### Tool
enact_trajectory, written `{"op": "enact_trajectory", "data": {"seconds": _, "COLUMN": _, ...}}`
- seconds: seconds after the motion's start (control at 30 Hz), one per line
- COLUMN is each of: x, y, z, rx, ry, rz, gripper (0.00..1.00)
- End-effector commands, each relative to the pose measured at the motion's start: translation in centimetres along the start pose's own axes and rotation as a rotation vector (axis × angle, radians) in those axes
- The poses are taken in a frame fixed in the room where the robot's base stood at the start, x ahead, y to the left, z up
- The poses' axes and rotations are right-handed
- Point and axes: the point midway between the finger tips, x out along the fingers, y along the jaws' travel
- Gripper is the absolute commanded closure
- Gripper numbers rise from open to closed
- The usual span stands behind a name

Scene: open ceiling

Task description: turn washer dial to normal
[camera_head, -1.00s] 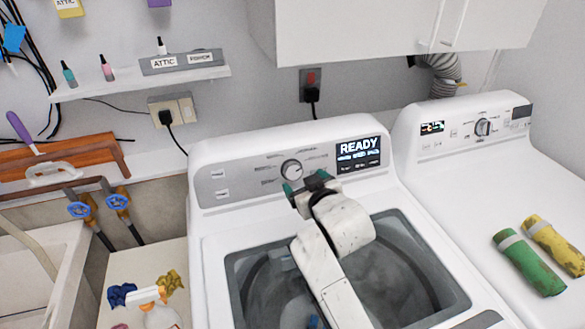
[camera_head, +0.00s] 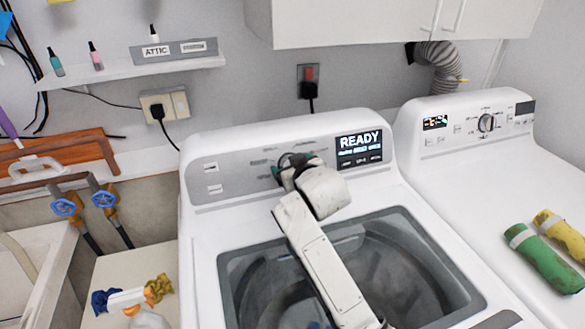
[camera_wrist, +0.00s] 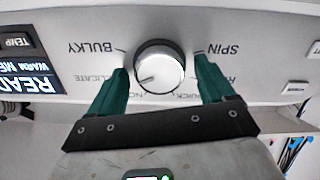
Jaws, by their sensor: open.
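The washer (camera_head: 203,270) stands in the middle of the head view, its display (camera_head: 360,148) reading READY. In the wrist view, upside down, its round silver dial (camera_wrist: 160,66) sits on the grey panel among labels including BULKY, SPIN, DELICATE and QUICK. A label starting with NO (camera_wrist: 136,97) is partly hidden by my gripper. A dark mark on the dial's face points toward the lower left, near the DELICATE side. My gripper (camera_head: 296,164) is open, with one green finger on each side of the dial. I cannot tell whether they touch it. In the head view, my gripper mostly hides the dial.
A dryer (camera_head: 450,170) stands to the right, with green (camera_head: 545,258) and yellow (camera_head: 562,236) rolls on top. White cabinets (camera_head: 350,22) hang above. A sink (camera_head: 40,262) with blue-handled valves (camera_head: 67,205) is at left. The washer's glass lid (camera_head: 400,265) lies under my arm.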

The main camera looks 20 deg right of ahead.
Motion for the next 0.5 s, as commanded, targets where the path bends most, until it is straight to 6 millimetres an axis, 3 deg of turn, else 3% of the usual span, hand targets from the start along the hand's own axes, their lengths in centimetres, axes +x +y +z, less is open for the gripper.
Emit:
{"op": "enact_trajectory", "data": {"seconds": 0.1, "x": -0.02, "y": 0.0, "z": -0.02, "rx": 0.0, "ry": 0.0, "rz": 0.0, "gripper": 0.2}}
{"op": "enact_trajectory", "data": {"seconds": 0.5, "x": -0.03, "y": 0.0, "z": 0.0, "rx": 0.0, "ry": 0.0, "rz": 0.0, "gripper": 0.58}}
